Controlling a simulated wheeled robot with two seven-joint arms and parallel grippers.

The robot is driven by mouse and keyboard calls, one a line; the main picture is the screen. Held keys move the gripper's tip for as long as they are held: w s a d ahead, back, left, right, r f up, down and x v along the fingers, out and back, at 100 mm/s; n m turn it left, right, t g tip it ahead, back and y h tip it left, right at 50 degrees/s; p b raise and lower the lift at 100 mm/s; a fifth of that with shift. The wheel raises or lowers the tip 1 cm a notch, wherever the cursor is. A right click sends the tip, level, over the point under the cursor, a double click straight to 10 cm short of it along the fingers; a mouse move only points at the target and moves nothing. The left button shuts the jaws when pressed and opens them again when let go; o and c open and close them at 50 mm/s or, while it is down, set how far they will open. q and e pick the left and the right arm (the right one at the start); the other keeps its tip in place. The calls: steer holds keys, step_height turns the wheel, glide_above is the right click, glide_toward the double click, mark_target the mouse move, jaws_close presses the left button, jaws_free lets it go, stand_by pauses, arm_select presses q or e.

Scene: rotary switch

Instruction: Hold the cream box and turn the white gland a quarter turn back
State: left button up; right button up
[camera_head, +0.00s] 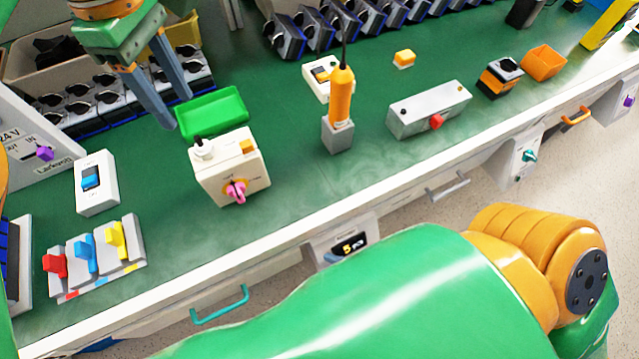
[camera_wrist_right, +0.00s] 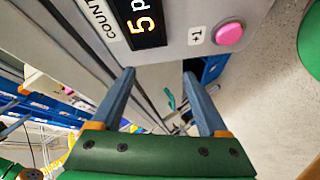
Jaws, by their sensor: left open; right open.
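The cream box (camera_head: 238,172) stands on the green bench mat near the front edge. It has a pink rotary knob (camera_head: 235,191) on its front face. The white gland (camera_head: 203,148) is on its top at the left, and a small orange block shows at the top right. My left gripper (camera_head: 188,108) is open and empty, above and behind the box, over the green tray, touching neither box nor gland. My right gripper (camera_wrist_right: 159,76) is open and empty in the right wrist view, below a counter display; the box is not in that view.
A green tray (camera_head: 212,113) lies just behind the box. An orange-handled tool (camera_head: 341,95) stands in a grey block to the right. A white switch box (camera_head: 97,183) and coloured switches stand left. The counter display (camera_wrist_right: 145,22) hangs near my right gripper.

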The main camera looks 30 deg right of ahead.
steer(key=w+a+r+n+t+y, duration=0.2)
steer(key=w+r+n+y, duration=0.15)
steer(key=r, duration=0.95)
steer(key=n, duration=0.4)
glide_toward(233, 169)
steer(key=shift+y, duration=0.45)
steer(key=w+a+f, duration=0.1)
steer(key=a+f, duration=0.1)
steer(key=w+a+f, duration=0.1)
steer(key=a+f, duration=0.1)
steer(key=w+a+f, duration=0.2)
steer(key=shift+w+f, duration=0.1)
steer(key=shift+f, duration=0.1)
